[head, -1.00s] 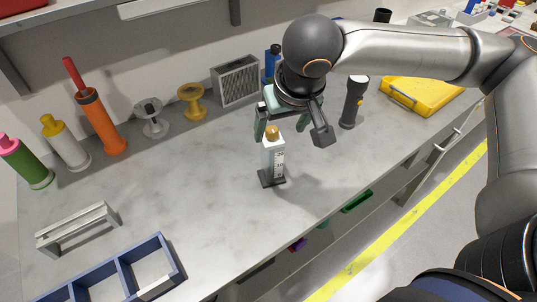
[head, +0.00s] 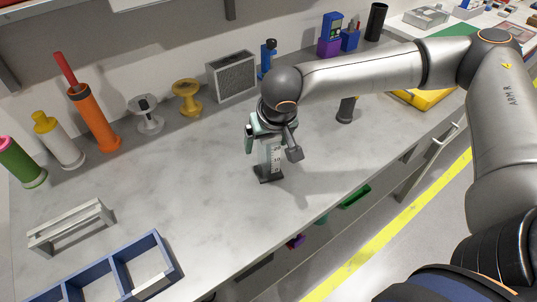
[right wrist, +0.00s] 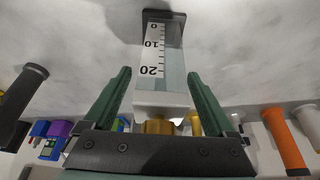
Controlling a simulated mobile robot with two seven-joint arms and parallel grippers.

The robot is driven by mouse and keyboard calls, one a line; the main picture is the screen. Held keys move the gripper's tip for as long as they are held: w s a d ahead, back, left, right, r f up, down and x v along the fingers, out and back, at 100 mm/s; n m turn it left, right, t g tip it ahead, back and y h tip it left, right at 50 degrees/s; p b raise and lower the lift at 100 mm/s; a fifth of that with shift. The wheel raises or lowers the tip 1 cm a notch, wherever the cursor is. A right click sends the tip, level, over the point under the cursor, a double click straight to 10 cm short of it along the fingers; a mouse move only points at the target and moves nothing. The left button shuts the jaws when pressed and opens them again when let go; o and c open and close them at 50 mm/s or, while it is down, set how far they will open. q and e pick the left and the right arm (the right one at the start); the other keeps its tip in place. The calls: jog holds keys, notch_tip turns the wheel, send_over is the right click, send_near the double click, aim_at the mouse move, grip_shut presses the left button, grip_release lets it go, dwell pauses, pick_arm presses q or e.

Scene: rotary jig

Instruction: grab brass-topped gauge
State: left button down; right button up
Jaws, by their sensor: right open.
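The gauge (head: 270,160) stands upright on a dark base on the grey worktop; its white body carries a scale. In the head view its brass top is hidden by my right gripper (head: 264,147), which is over it from above. In the right wrist view the gauge (right wrist: 161,70) lies between the two green fingers of my right gripper (right wrist: 155,92), with a gap on each side. The brass top (right wrist: 158,127) shows close to the palm. The right gripper is open around the gauge. My left gripper is not in view.
A blue divided tray (head: 112,272) and a grey rack (head: 70,228) are at front left. An orange cylinder (head: 95,120), a yellow spool (head: 187,97) and a grey vented box (head: 232,75) stand along the back. A dark flashlight (head: 346,109) stands right of the gauge.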

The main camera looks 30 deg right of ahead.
jog(key=shift+f, duration=0.1)
grip_shut()
dwell(0.7)
